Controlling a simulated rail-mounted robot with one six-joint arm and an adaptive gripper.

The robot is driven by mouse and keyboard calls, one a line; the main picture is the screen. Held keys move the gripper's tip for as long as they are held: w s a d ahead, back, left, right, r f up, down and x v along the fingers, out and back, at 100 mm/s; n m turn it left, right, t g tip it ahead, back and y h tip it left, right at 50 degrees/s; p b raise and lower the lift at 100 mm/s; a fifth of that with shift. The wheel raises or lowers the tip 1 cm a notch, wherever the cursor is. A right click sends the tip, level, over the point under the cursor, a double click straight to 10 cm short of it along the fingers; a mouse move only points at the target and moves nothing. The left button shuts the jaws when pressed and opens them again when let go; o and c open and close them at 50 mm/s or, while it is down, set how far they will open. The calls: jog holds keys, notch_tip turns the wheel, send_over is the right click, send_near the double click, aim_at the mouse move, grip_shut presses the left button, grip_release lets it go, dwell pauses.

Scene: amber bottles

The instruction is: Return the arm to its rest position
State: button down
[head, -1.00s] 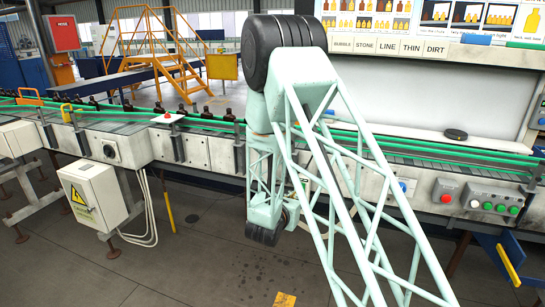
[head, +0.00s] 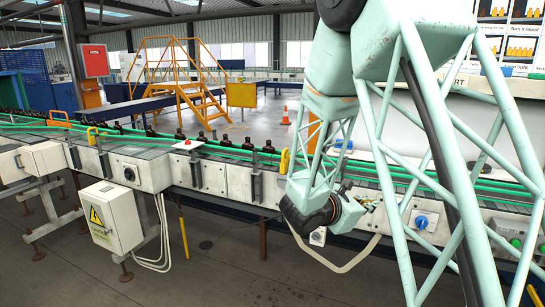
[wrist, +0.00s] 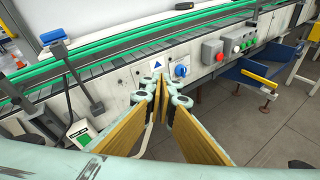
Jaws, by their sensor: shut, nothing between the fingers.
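My arm (head: 335,75) stands on the right side of the head view, with its upper part cut off by the top edge. It hangs in front of the conveyor, and its wrist end is low, near the conveyor's front panels. My gripper (wrist: 160,82) shows in the wrist view, with its yellow-brown finger pads drawn together at the tips. It is shut and empty, pointing towards the front panel with the blue switch (wrist: 181,71). In the head view the fingers cannot be made out clearly.
Dark amber bottles (head: 226,143) stand in a row on the conveyor (head: 215,153) between green rails. A control box (wrist: 212,50) with a red button and a blue tray (wrist: 262,75) are to the right in the wrist view. Grey floor (head: 215,260) is clear in front.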

jog(key=s+d+r+m+g+y, duration=0.1)
jog(key=s+d+r+m+g, duration=0.2)
jog(key=s, duration=0.7)
jog(key=s+d+r+m+g, duration=0.2)
jog(key=s+r+m, duration=0.25)
jog(key=s, duration=0.45)
jog(key=s+d+r+m+g+y, duration=0.1)
jog(key=s+d+r+m+g, duration=0.2)
jog(key=s, duration=0.7)
jog(key=s+a+m+y, duration=0.2)
jog(key=s+a+m, duration=0.1)
jog(key=s, duration=0.4)
jog(key=s+a+m+y, duration=0.2)
jog(key=s+a+m, duration=0.15)
jog(key=s, duration=0.25)
jog(key=s+a+r+m+t+y, duration=0.2)
jog(key=s+a+m+y, duration=0.3)
jog(key=s+a, duration=0.4)
jog(key=shift+s+a+r+t, duration=0.35)
jog(key=shift+a+t, duration=0.25)
jog(key=shift+a, duration=1.05)
jog(key=shift+f, duration=0.25)
notch_tip(320, 180, down, 4)
jog(key=b, duration=0.4)
jog(key=shift+r, duration=0.25)
